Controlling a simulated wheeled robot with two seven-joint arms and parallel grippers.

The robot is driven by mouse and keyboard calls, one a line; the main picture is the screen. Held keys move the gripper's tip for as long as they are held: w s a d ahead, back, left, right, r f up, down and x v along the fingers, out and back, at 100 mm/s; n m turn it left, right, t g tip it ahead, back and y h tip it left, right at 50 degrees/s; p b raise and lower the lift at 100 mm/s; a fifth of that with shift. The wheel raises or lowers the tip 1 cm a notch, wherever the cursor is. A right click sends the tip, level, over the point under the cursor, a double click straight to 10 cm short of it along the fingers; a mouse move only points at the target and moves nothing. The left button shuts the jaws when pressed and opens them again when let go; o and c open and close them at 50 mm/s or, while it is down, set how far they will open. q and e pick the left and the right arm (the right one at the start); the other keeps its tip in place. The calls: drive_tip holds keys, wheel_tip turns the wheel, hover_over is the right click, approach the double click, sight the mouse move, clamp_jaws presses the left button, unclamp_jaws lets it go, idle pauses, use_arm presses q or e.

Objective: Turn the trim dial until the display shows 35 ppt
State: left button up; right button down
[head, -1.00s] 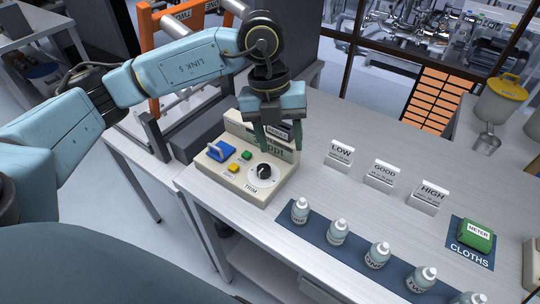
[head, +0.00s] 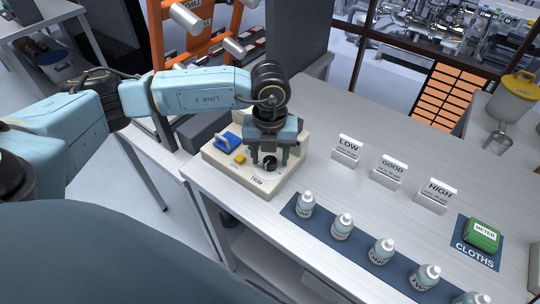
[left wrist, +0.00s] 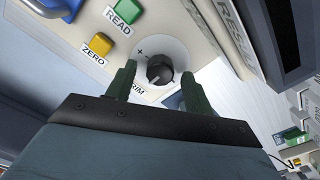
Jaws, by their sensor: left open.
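The trim dial (head: 270,163) is a black knob on a pale disc at the front right of the beige meter box (head: 233,179). In the left wrist view the dial (left wrist: 160,69) shows a white pointer line and a plus mark at its upper left. My left gripper (head: 269,160) is over the dial, pointing down. Its two green fingers (left wrist: 156,88) stand open on either side of the dial, apart from it as far as I can tell. The display is hidden behind the gripper in the head view, and its reading cannot be read. My right gripper is not in view.
A blue part (head: 228,141) and a yellow ZERO button (head: 239,159) sit left of the dial; the green READ button (left wrist: 127,10) is close by. Bottles (head: 342,226) stand on a dark mat. LOW, GOOD and HIGH signs (head: 389,171) and a green cloth pack (head: 482,235) are further right.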

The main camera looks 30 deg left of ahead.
use_arm(q)
drive_tip(key=shift+f, duration=0.35)
drive_tip(key=c, duration=1)
drive_tip(key=shift+o, duration=0.2)
drive_tip(key=m+b, duration=0.3)
drive_tip(key=m, duration=0.2)
drive_tip(key=shift+m+b, duration=1.3)
drive_tip(key=shift+m, duration=0.8)
drive_tip(key=shift+r, duration=0.1)
